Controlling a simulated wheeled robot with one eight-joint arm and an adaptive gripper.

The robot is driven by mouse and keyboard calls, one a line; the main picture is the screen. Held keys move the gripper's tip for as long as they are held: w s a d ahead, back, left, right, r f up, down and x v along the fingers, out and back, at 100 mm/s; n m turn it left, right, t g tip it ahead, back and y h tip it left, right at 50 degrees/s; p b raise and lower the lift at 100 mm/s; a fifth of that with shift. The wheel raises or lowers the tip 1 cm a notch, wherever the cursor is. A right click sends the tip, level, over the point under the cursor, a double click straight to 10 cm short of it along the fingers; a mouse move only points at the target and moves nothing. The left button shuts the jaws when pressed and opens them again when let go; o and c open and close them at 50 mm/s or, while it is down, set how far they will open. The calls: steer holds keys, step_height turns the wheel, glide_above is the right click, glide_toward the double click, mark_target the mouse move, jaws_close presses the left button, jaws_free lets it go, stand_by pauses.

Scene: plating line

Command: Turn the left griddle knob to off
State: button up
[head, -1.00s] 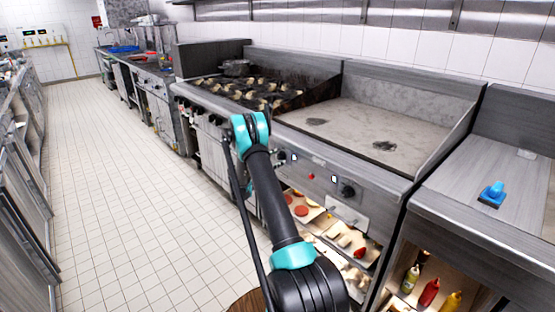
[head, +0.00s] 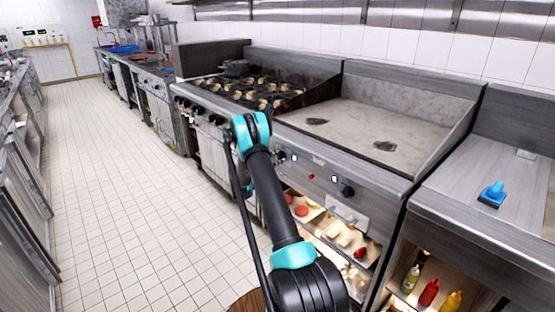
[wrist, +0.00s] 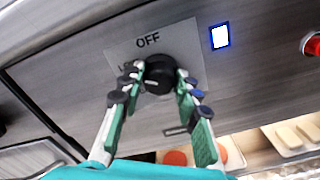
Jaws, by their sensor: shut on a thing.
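The left griddle knob (wrist: 160,72) is round and black, on a label plate with "OFF" printed above it in the wrist view. "LO" shows partly at its left, behind a finger. In the head view the left knob (head: 281,157) shows just right of my arm. My gripper (wrist: 158,77) has its green-and-grey fingers on both sides of the knob, shut on it. I cannot make out the knob's pointer clearly. In the head view my arm hides the fingers.
A lit white indicator (wrist: 220,37) and a red light (wrist: 312,44) sit right of the knob. The right knob (head: 347,190) is farther along the panel. Below it are food trays (head: 342,233). The griddle top (head: 360,123) is bare apart from two dark patches.

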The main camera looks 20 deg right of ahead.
steer(key=m, duration=0.5)
steer(key=shift+d+m, duration=0.1)
steer(key=shift+m, duration=0.2)
steer(key=m, duration=0.6)
steer(key=shift+f, duration=0.15)
stand_by(0.5)
steer(key=o, duration=1.1)
steer(key=shift+o, duration=0.2)
steer(key=v, duration=1.2)
